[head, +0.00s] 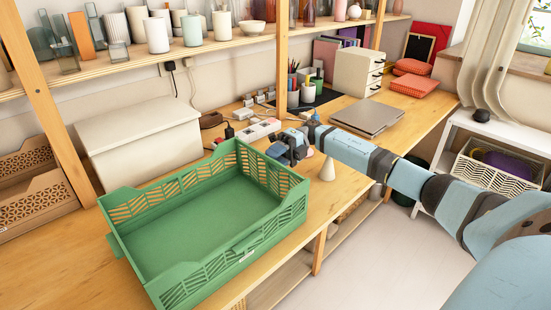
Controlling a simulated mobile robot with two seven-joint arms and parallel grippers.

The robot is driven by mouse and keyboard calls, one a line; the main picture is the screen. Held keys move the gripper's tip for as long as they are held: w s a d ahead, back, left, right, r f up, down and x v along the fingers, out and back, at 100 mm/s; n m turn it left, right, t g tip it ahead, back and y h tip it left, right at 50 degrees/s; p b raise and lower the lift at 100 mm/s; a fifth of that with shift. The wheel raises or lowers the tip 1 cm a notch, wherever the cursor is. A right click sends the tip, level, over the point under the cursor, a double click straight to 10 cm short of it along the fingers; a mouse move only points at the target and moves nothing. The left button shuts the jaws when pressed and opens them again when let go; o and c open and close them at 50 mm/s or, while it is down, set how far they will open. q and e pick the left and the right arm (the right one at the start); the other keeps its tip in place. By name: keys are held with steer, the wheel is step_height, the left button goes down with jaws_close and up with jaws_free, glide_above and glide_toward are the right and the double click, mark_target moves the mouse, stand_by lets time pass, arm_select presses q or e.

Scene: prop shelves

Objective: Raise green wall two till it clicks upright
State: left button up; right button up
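A green crate (172,231) with slatted walls stands on the wooden bench. Its back wall, its front wall (232,262) and its right end wall (262,172) stand up. No raised wall shows along its left end, where the edge looks low. I cannot tell which wall is number two. My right gripper (282,150) is at the upper edge of the right end wall, near its far corner. Its dark fingers are small and partly hidden, so I cannot tell whether they touch the wall or how far apart they are. My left gripper is not in view.
A pale box (140,140) stands behind the crate. A white cone (327,169) is close to its right end, below my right forearm. A closed laptop (368,116) lies further right. A wooden post (281,55) rises behind the gripper.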

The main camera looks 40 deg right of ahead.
steer(key=w+d+r, duration=0.1)
steer(key=d, duration=1.2)
steer(key=shift+d+r+b, duration=0.3)
steer(key=shift+d+b, duration=0.05)
